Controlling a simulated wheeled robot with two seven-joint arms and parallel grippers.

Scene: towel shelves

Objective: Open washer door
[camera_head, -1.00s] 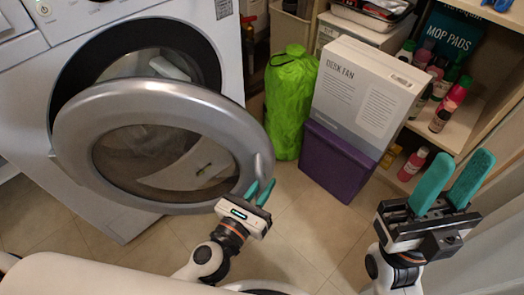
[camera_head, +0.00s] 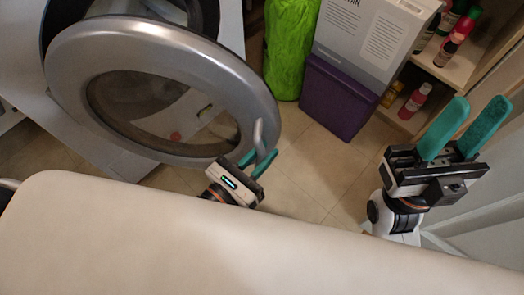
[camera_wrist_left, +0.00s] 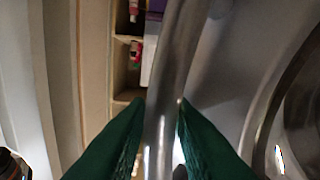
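The washer door (camera_head: 235,90) is round, with a grey ring and a dark glass centre. It stands swung open in front of the white washer at the upper left. Its handle (camera_head: 259,136) is a raised grey bar on the ring's right side. My left gripper (camera_head: 257,163) is at that handle, its green fingers on either side of it. In the left wrist view a grey bar (camera_wrist_left: 165,105) runs between the fingers and fills the gap; exact contact is hard to see. My right gripper (camera_head: 456,122) is open and empty at the right, away from the door.
A purple box (camera_head: 338,100) with a white box (camera_head: 372,35) on it stands right of the door, beside a green bag (camera_head: 290,45). Shelves with bottles (camera_head: 415,102) are at the right. Bare tiled floor (camera_head: 315,165) lies between the grippers.

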